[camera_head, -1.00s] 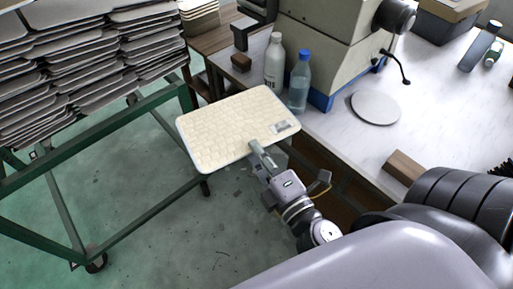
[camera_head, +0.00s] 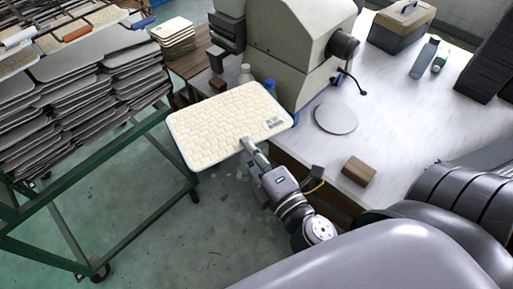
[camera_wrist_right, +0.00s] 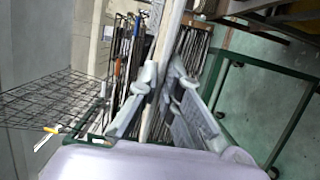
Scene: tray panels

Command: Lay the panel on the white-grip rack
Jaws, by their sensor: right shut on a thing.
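The panel (camera_head: 222,132) is a cream, tile-patterned rectangle with a pale rim and a small grey label. My right gripper (camera_head: 250,146) is shut on its near edge and holds it in the air between the green trolley and the bench. In the right wrist view the panel (camera_wrist_right: 169,35) shows edge-on between the fingers. The white-grip rack (camera_head: 19,37) is at the far upper left of the head view, only partly visible behind the grey trays. The panel is apart from it. My left gripper is not in view.
An orange grip (camera_head: 77,34) and a blue grip (camera_head: 143,22) lie right of the white one. A green trolley (camera_head: 92,166) carries stacked grey trays (camera_head: 70,95). A stack of cream panels (camera_head: 174,33) stands behind. Bottles, a machine (camera_head: 290,45) and a wooden block (camera_head: 358,170) are on the bench.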

